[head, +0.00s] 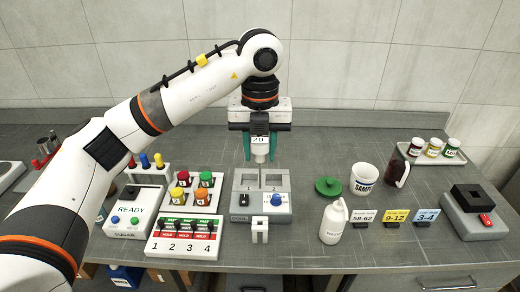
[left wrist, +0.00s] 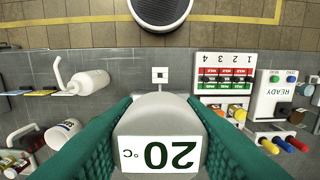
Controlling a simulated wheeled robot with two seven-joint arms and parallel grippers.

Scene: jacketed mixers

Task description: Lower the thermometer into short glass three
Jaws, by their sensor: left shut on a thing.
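My left gripper (head: 262,147) has green fingers and is shut on the thermometer (head: 259,142), a white body with a "20 °C" display. The thermometer also fills the lower middle of the left wrist view (left wrist: 158,148), between both fingers. In the head view its thin probe points down over the grey two-bay station (head: 283,217), marked 1 and 2. I cannot tell whether the probe tip touches anything. My right gripper is not in view.
A small white stand (head: 260,236) is in front of the station. The numbered switch panel (head: 185,250) and coloured caps are left. A green lid (head: 328,186), white bottle (head: 333,223), white cup (head: 364,179) and dark jug (head: 397,173) stand right.

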